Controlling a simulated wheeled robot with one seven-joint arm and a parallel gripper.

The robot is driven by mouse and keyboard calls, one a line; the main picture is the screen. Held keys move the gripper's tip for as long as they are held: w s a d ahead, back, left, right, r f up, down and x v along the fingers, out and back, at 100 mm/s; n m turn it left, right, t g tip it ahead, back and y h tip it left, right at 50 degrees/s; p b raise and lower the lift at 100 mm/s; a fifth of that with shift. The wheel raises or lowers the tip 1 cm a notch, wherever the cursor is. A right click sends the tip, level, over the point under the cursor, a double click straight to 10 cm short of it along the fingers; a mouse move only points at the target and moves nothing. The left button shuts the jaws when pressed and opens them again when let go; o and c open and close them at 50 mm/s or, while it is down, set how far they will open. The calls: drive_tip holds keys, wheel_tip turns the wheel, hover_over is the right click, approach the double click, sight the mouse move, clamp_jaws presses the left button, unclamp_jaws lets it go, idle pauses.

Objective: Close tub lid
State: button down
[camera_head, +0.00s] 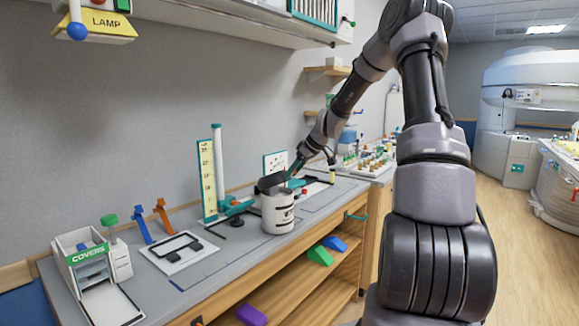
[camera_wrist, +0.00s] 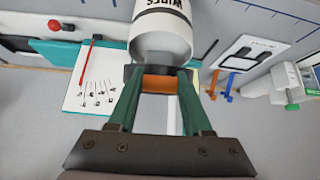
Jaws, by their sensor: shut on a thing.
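The tub (camera_head: 278,214) is a white canister with black bands, standing upright near the front edge of the bench. It shows inverted in the wrist view (camera_wrist: 162,22) with the word WIPES and a pale round mouth. A dark lid (camera_head: 269,182) is raised and tilted at the tub's top in the head view. My gripper (camera_head: 291,176) is at the lid, above the tub. In the wrist view its green fingers (camera_wrist: 158,84) are shut on an orange-brown piece, which seems to be the lid's tab. The fingers partly hide the lid's edge.
A covers box (camera_head: 88,262), blue and orange hooks, and a framed pad (camera_head: 179,252) lie to the left. A tray of small bottles (camera_head: 366,165) is at the right.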

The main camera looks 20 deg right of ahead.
drive_tip(key=f, duration=0.2)
drive_tip(key=s+d+f, duration=0.1)
drive_tip(key=f, duration=0.1)
drive_tip(key=s+f, duration=0.1)
drive_tip(key=f, duration=0.1)
drive_tip(key=shift+d, duration=0.3)
drive_tip(key=shift+a+f+t+y, duration=0.1)
drive_tip(key=shift+f+t+y, duration=0.15)
drive_tip(key=shift+t+y, duration=0.25)
drive_tip(key=shift+s+f, duration=0.15)
drive_tip(key=shift+f, duration=0.1)
drive_tip(key=c, duration=0.7)
unclamp_jaws()
drive_tip(key=o, duration=0.4)
drive_tip(key=shift+f, duration=0.15)
drive_tip(key=shift+w+r, duration=0.2)
